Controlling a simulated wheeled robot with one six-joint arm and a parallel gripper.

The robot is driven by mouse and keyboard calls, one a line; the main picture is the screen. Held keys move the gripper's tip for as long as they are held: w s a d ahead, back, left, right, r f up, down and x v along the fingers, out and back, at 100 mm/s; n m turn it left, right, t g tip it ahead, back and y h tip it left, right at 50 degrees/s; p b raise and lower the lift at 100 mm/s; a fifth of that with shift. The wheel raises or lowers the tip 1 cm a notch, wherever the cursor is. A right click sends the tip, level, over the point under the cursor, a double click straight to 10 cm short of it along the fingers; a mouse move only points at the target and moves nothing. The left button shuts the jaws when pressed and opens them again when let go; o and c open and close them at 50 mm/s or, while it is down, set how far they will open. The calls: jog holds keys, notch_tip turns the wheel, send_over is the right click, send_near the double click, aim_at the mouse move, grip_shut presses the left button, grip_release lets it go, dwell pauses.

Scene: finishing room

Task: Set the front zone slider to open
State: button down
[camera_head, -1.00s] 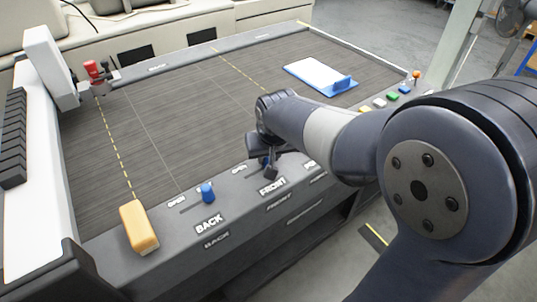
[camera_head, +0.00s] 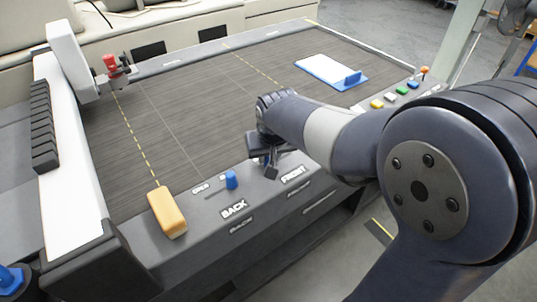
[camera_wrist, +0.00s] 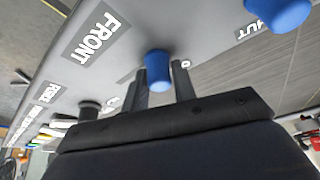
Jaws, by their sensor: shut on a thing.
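The control panel (camera_head: 140,237) runs along the front of the cutting table. The FRONT label (camera_head: 293,175) is on it and also shows in the wrist view (camera_wrist: 97,35). My gripper (camera_head: 269,170) is down at the panel, up and left of that label. In the wrist view its two fingers stand either side of a blue knob (camera_wrist: 158,70), the front slider's, and are shut on it. The head view hides this knob and its end marks behind my gripper. The back slider's blue knob (camera_head: 231,180) stands left of it, above the BACK label (camera_head: 233,209).
A yellow block (camera_head: 167,212) lies on the panel's left end. Coloured buttons (camera_head: 389,96) and an orange-topped lever (camera_head: 425,71) are at the right. A white and blue board (camera_head: 328,72) lies on the dark table bed (camera_head: 190,110). A red-topped head (camera_head: 113,66) stands far left.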

jog(key=shift+a, duration=0.1)
jog(key=c, duration=1.2)
grip_release()
jog(key=shift+s+a, duration=0.15)
jog(key=shift+o, duration=0.2)
jog(key=shift+r, duration=0.1)
jog(key=shift+r, duration=0.3)
jog(key=v, duration=1)
